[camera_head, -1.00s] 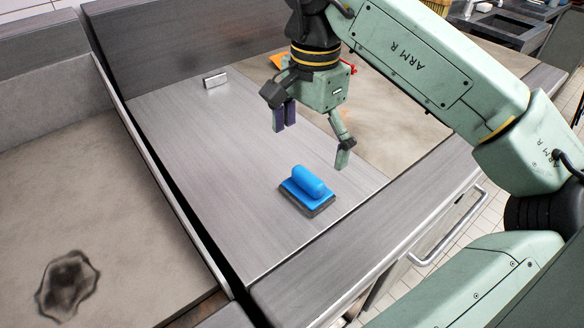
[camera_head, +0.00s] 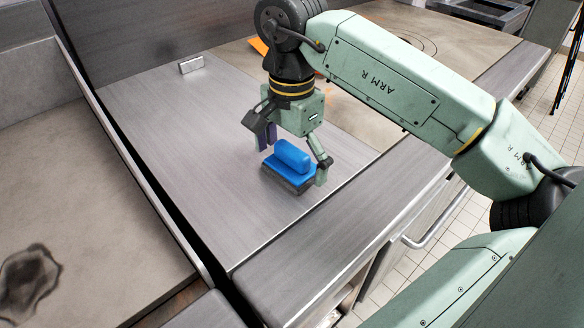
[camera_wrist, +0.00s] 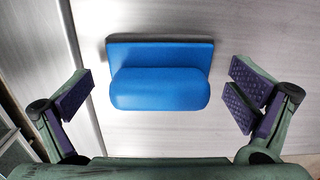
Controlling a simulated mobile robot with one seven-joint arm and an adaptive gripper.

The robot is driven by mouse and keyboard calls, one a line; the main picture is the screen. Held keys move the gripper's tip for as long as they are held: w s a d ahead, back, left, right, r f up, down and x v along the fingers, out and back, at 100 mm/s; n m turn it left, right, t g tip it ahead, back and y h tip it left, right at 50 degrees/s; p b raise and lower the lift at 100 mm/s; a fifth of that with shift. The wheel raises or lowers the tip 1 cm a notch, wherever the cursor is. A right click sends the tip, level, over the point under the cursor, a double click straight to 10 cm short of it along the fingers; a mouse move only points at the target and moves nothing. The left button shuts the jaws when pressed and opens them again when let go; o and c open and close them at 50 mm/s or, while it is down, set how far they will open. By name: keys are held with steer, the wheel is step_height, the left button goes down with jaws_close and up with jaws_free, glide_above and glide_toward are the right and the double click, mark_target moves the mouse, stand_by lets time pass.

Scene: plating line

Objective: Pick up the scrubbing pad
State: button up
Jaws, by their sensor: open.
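The scrubbing pad (camera_head: 291,161) has a blue handle on a blue plate with a dark grey underside. It lies flat on the steel counter. In the wrist view the pad (camera_wrist: 160,75) is in the upper middle, between and a little ahead of the spread fingers. My gripper (camera_head: 293,163) is open, with one finger on each side of the pad; it also shows open and empty in the wrist view (camera_wrist: 158,104). Neither finger visibly touches the handle.
The steel counter (camera_head: 160,130) is clear to the left of the pad. A small metal block (camera_head: 191,65) stands at its back. A stained griddle surface (camera_head: 90,200) lies at the left beyond a raised rim. An orange item (camera_head: 259,46) lies behind my arm.

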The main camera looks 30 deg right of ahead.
mark_target(292, 149)
steer(key=shift+r, duration=0.1)
steer(key=shift+c, duration=0.4)
steer(key=c, duration=1.3)
steer(key=shift+r+p, duration=0.4)
steer(key=shift+r, duration=0.2)
step_height(292, 149, up, 3)
steer(key=shift+f+p, duration=0.2)
steer(key=shift+p, duration=0.55)
steer(key=s+a, duration=0.3)
steer(key=s, duration=0.1)
steer(key=s+a+r+b, duration=0.1)
steer(key=s+a, duration=0.2)
steer(key=s, duration=0.1)
steer(key=s+a, duration=0.3)
steer(key=s, duration=0.2)
steer(key=shift+a+r+b, duration=0.15)
steer(key=shift+a+b, duration=0.1)
steer(key=shift+b, duration=0.1)
